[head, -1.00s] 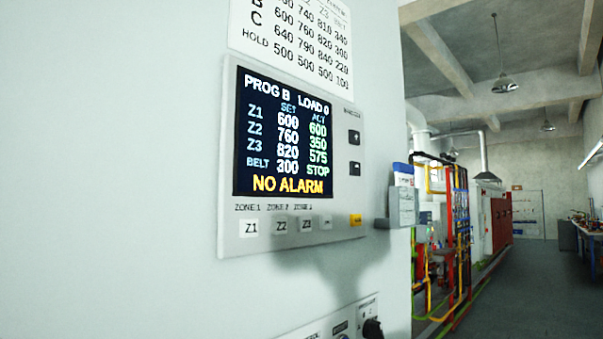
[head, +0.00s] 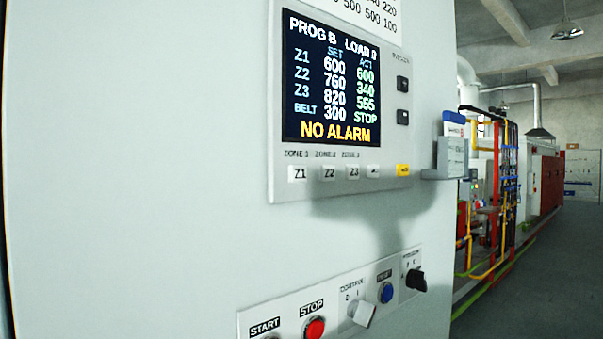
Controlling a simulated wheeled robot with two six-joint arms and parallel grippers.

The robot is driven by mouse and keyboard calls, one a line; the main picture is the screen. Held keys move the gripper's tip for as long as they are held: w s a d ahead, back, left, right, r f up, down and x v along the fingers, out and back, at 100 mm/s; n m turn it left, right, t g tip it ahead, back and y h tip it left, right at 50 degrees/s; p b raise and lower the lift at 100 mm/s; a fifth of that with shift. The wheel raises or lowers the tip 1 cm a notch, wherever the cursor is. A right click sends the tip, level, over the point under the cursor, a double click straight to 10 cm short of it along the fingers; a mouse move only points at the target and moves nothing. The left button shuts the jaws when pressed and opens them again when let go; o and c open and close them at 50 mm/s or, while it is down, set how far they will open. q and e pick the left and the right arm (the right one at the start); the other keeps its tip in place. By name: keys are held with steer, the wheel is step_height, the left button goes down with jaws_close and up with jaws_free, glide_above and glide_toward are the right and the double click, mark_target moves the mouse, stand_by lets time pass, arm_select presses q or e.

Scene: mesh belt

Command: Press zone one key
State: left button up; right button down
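The zone one key (head: 299,174) is a small pale key marked Z1, under the label ZONE 1, at the lower left of the control panel (head: 275,110). The Z2 key (head: 329,173) and Z3 key (head: 354,172) sit to its right in the same row. The screen (head: 332,85) above reads PROG B, LOAD 0, with Z1 set 600 and actual 600, Z2 760 and 340, Z3 820 and 555, belt 300 STOP, and NO ALARM. Neither of my grippers is in view.
Below the panel is a strip with a red stop button (head: 314,327), a blue button (head: 386,292), a pale switch (head: 364,313) and a black knob (head: 415,280). A grey holder (head: 451,158) juts from the cabinet's right edge. An open aisle (head: 540,270) runs along the right.

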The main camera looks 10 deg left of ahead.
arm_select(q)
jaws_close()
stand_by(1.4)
